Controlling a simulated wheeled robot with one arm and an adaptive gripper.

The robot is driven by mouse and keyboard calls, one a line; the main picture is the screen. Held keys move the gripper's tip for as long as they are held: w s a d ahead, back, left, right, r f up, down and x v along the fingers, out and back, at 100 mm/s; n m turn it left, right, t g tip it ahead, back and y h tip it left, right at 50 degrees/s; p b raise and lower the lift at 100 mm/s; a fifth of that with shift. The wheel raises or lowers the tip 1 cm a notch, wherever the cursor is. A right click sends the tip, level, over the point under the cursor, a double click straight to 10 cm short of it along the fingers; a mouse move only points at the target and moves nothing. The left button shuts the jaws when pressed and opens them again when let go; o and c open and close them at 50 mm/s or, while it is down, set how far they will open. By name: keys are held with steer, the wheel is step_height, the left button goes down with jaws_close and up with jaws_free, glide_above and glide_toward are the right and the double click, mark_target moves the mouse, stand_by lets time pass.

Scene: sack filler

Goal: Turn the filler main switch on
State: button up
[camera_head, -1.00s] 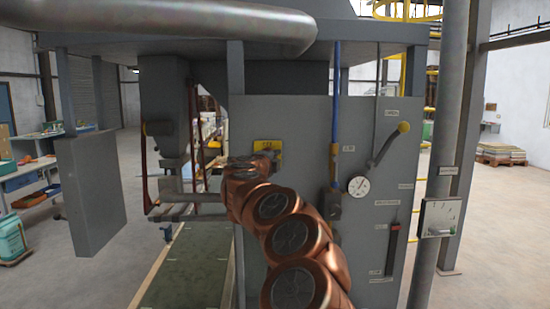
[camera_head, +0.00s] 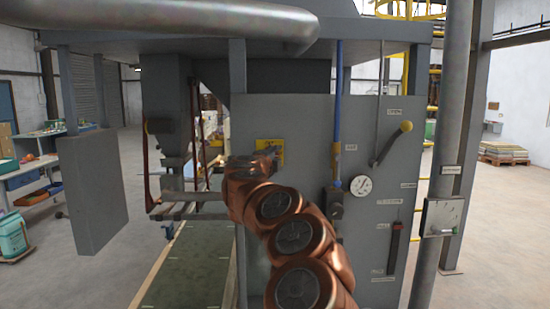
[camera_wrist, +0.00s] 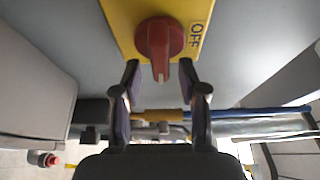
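The main switch (camera_wrist: 160,42) is a red rotary knob on a yellow plate (camera_wrist: 120,22) in the wrist view. Its narrow handle points down toward my gripper, and the word OFF is printed to the right of the knob. In the head view the yellow plate (camera_head: 268,145) is on the grey machine panel, partly covered by my gripper (camera_head: 270,155); the knob is hidden there. In the wrist view my gripper (camera_wrist: 159,70) is open, with one fingertip on each side of the handle's lower end. I cannot tell whether either finger touches it.
To the right on the panel are a blue pipe (camera_head: 337,110), a round gauge (camera_head: 361,186), a yellow-knobbed lever (camera_head: 392,143) and a red-handled slot lever (camera_head: 395,240). A grey post (camera_head: 452,120) carries a dial box (camera_head: 440,217). A grey hanging box (camera_head: 93,190) is at left.

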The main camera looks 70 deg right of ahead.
steer(key=a, duration=1.1)
steer(key=shift+a, duration=0.35)
steer(key=shift+s, duration=0.1)
